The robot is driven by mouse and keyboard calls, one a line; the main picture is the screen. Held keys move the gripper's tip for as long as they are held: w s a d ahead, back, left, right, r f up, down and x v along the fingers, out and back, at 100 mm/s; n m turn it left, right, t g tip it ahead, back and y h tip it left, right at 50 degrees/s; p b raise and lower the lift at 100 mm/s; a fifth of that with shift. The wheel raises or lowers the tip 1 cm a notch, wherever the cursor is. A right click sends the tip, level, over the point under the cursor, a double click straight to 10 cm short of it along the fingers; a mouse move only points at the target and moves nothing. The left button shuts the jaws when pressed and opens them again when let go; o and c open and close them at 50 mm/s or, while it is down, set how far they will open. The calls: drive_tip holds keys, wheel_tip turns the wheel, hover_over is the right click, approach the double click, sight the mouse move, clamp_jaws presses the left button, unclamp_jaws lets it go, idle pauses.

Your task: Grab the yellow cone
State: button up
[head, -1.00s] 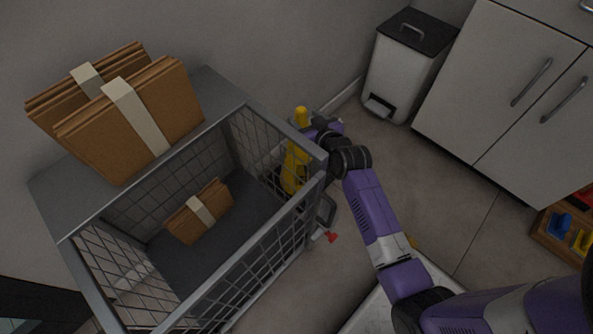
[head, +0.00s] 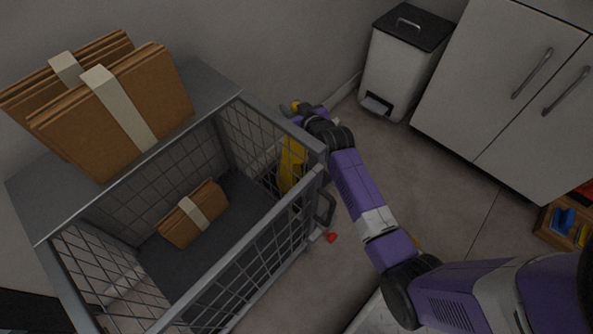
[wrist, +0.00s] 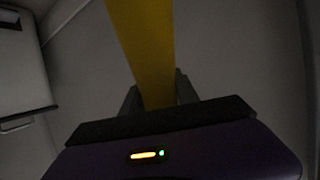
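The yellow cone (head: 291,165) stands on the floor behind the right end of the wire cart, partly hidden by its mesh. My gripper (head: 297,112) is at the cone's upper part, and a bit of yellow shows beside it. In the wrist view the cone (wrist: 148,50) runs down between the two fingers of my gripper (wrist: 158,92), with one dark finger close on each side. The cone covers the inner faces of the fingers, so I cannot tell whether they press on it.
The grey wire cart (head: 258,262) fills the left, with a strapped brown bundle (head: 194,213) inside and larger bundles (head: 110,120) on its shelf. A white pedal bin (head: 400,75) and white cabinets (head: 500,100) stand right.

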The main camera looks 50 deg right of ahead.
clamp_jaws()
drive_tip(key=shift+r, duration=0.2)
drive_tip(key=shift+r, duration=0.15)
